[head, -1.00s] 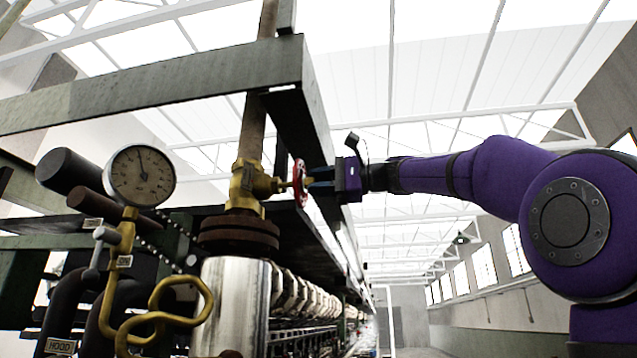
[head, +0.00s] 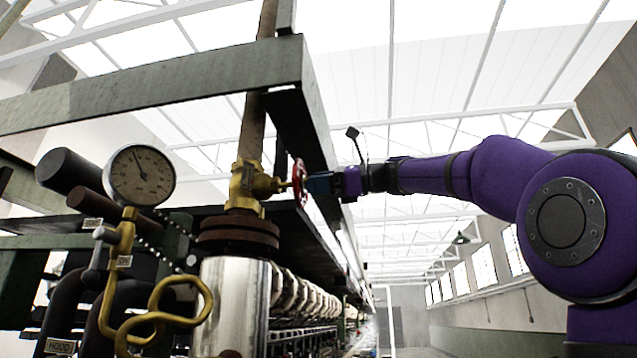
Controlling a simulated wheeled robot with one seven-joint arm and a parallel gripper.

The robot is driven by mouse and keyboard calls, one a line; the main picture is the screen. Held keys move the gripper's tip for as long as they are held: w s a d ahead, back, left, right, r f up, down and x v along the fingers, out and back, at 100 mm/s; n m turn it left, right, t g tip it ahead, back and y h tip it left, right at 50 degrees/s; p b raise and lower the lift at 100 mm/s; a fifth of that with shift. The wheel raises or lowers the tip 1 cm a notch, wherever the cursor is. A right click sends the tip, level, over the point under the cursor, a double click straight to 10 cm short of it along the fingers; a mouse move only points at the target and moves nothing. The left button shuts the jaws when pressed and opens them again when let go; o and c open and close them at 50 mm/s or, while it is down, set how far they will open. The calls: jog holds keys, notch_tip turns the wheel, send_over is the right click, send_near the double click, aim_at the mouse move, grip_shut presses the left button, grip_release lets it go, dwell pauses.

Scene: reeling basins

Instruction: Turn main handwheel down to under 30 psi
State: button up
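The red main handwheel (head: 299,184) is seen nearly edge-on, on the stem of a brass valve (head: 246,185) on a vertical pipe. My gripper (head: 317,184) is at the wheel's right side, with its fingertips at or against the rim. The fingers overlap in this side view, so I cannot tell whether they are open or shut on the rim. The round pressure gauge (head: 141,176) is at the left; its needle points up and slightly left. Its numbers are too small to read.
A green steel beam (head: 180,90) crosses above the valve and runs back on the right. A bent brass pipe (head: 165,315) and a shiny metal cylinder (head: 233,295) stand below. A tag reading HOOD (head: 60,346) hangs lower left. The aisle on the right is clear.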

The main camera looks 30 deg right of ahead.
jog(key=c, duration=0.8)
jog(key=m, duration=0.7)
jog(key=shift+r, duration=0.1)
jog(key=o, duration=0.8)
jog(key=shift+s, duration=0.1)
jog(key=v, duration=0.7)
